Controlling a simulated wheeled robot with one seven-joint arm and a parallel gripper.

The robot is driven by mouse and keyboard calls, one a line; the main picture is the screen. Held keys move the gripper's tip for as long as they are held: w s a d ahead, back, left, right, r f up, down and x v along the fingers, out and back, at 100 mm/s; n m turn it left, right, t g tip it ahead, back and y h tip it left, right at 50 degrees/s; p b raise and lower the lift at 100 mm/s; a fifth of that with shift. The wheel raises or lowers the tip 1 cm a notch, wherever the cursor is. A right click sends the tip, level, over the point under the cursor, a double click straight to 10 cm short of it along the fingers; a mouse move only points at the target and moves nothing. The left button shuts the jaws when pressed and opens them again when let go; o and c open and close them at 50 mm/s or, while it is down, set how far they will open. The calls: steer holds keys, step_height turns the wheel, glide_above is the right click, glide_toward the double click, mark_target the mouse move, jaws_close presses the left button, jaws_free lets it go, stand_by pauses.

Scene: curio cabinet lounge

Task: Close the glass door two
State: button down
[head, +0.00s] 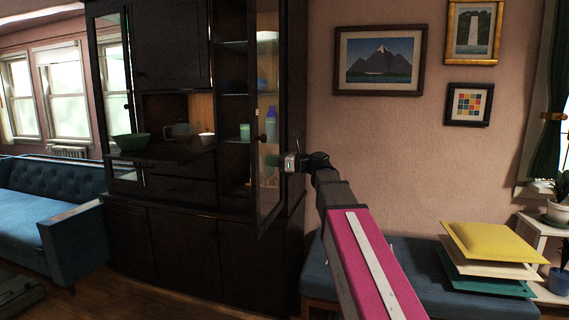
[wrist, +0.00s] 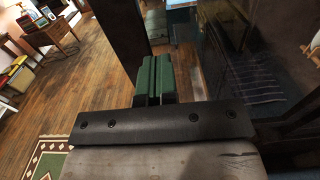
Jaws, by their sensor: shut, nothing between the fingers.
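The dark cabinet (head: 180,225) stands left of centre in the head view. Its right glass door (head: 268,205) stands open, swung out from the shelves, with a small dark knob on its frame. My gripper (head: 270,160) is at the door, around mid-height, with my arm reaching in from the right. In the wrist view, my green fingers (wrist: 155,80) are shut together and empty. A dark upright frame (wrist: 122,35) and a glass pane (wrist: 250,60) are close to them. I cannot tell whether the fingers touch the door.
A green bowl (head: 131,141) and a white cup (head: 206,139) sit on the cabinet's ledge. A blue bottle (head: 270,124) shows behind the door glass. A blue sofa (head: 60,220) is at left.

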steer(key=shift+x, duration=1.4)
